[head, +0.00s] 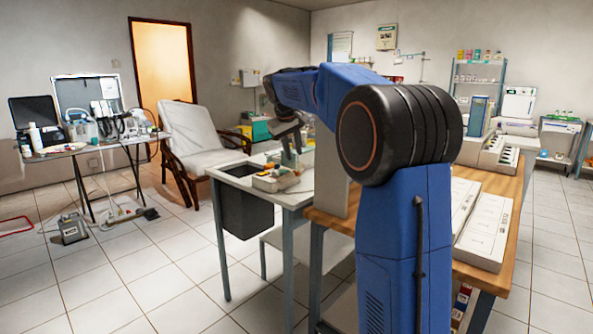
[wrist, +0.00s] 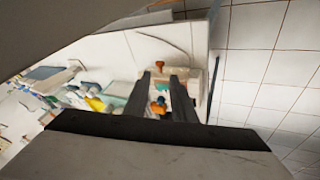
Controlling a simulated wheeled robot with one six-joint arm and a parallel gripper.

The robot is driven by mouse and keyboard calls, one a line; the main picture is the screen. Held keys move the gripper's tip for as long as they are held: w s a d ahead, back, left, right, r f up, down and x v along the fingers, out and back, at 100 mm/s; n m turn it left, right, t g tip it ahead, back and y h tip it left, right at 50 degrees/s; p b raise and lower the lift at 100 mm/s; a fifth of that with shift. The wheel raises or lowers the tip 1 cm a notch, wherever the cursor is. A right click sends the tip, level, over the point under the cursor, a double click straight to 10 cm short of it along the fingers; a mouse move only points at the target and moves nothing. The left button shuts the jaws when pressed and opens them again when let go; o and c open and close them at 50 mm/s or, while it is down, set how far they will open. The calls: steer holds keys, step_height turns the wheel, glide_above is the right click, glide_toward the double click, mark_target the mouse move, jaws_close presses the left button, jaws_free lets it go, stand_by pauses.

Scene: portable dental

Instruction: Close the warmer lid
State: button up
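I cannot pick out the warmer or its lid for certain. A small beige box (head: 276,181) with orange and green items in it sits near the front edge of the white table (head: 240,172). It also shows in the wrist view (wrist: 190,80), with an orange knob-like piece by its edge. My gripper (head: 290,158) points down over the white table, close to the box. In the wrist view my gripper (wrist: 164,77) has its two dark fingers apart, with orange and teal items visible between them. Nothing seems held. My arm hides part of the tables behind it.
A wooden table (head: 512,212) at right carries long white cases (head: 487,235) and a white slotted unit (head: 496,155). A dark bin (head: 246,212) hangs by the white table. A reclining chair (head: 200,135) and an equipment table (head: 95,147) stand left.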

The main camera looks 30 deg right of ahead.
mark_target(298, 172)
steer(key=x, duration=1)
steer(key=shift+s, duration=0.1)
steer(key=shift+r, duration=0.1)
jaws_close()
